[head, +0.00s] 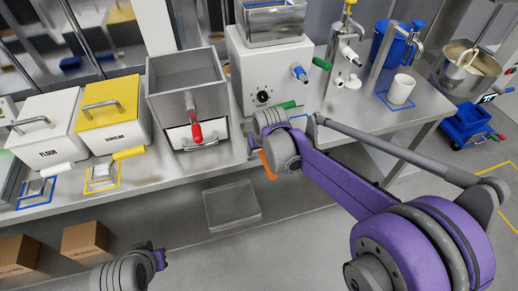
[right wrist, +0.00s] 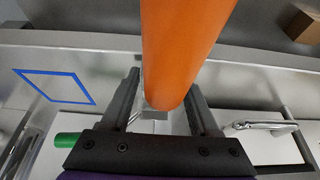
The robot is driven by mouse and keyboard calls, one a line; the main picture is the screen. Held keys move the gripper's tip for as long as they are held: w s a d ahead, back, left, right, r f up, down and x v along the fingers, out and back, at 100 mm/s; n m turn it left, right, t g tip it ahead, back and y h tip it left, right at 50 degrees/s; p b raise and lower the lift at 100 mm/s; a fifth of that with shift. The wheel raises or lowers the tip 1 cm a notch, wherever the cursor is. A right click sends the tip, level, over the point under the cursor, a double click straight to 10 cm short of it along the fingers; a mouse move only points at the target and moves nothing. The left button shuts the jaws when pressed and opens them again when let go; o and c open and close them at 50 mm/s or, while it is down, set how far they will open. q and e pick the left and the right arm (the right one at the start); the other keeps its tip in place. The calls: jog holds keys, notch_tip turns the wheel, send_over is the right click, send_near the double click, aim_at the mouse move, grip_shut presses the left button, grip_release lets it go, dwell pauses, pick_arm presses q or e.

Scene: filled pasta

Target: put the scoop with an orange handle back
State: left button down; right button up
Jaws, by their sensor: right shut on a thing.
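My right gripper (head: 252,147) is shut on the orange handle (head: 268,165) of the scoop, at the front edge of the steel counter. In the right wrist view the handle (right wrist: 180,50) passes between the two fingers and rises toward the camera. The scoop's metal part is mostly hidden; a small grey piece shows below the handle. An empty blue outlined square (right wrist: 55,86) lies on the counter to the left in the right wrist view. Only part of my left gripper (head: 158,259) shows at the lower left of the head view, low and away from the counter; its fingers are unclear.
The counter holds a flour bin (head: 45,128), a yellow-lidded bin (head: 112,110), a steel hopper with a red handle (head: 187,95) and a white machine (head: 268,70). White-handled (head: 50,172) and yellow-handled (head: 115,158) scoops sit by blue and yellow marks. A white cup (head: 401,90) stands right.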

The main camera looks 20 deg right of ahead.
jog(key=o, duration=0.9)
jog(key=shift+f, duration=0.2)
jog(key=o, duration=0.5)
jog(key=shift+r, duration=0.1)
jog(key=v, duration=1.2)
jog(key=shift+t, duration=0.5)
jog(key=s+d+f, duration=0.1)
jog(key=s+f, duration=0.2)
jog(key=s, duration=0.3)
jog(key=s+d+f, duration=0.1)
jog(key=s+f, duration=0.2)
jog(key=s, duration=0.4)
jog(key=s+d+f, duration=0.1)
jog(key=s+f, duration=0.2)
jog(key=s, duration=0.4)
jog(key=shift+d+f+p, duration=0.1)
jog(key=shift+f+p, duration=0.2)
